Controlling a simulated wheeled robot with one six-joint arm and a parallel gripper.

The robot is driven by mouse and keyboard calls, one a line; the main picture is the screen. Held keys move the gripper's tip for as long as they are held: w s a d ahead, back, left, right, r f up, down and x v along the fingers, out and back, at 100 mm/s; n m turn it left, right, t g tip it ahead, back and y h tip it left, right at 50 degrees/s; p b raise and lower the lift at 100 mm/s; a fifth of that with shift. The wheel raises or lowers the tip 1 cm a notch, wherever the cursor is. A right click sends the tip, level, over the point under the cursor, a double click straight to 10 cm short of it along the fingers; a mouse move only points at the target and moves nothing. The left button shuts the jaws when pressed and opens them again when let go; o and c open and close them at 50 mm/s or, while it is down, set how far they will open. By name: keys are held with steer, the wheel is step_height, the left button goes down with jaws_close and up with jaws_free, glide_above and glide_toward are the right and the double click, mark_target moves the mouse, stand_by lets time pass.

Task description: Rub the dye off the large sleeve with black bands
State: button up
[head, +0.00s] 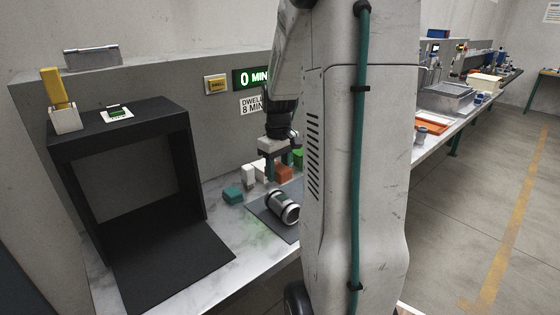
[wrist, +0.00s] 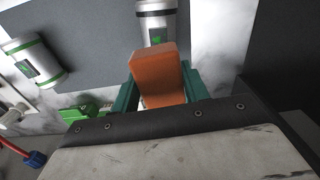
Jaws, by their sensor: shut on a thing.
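The large sleeve with black bands (head: 284,207) lies on its side on a grey mat (head: 262,211) in the head view. In the wrist view a sleeve (wrist: 157,22) at the top edge, partly cut off, has a dark band and a green patch; it appears to be the same one. My gripper (wrist: 158,95) has teal fingers shut on an orange block (wrist: 156,72). In the head view my gripper (head: 277,168) is behind the sleeve, with the orange block (head: 284,174) at its fingers. A gap shows between block and sleeve.
A second sleeve with green bands (wrist: 34,61) lies left in the wrist view. A teal block (head: 232,195), white bottles (head: 248,175) and a green item (wrist: 86,110) stand close by. A black open booth (head: 128,138) stands at left. A sign reads 0 MIN (head: 252,78).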

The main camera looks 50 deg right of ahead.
steer(key=shift+r, duration=1.3)
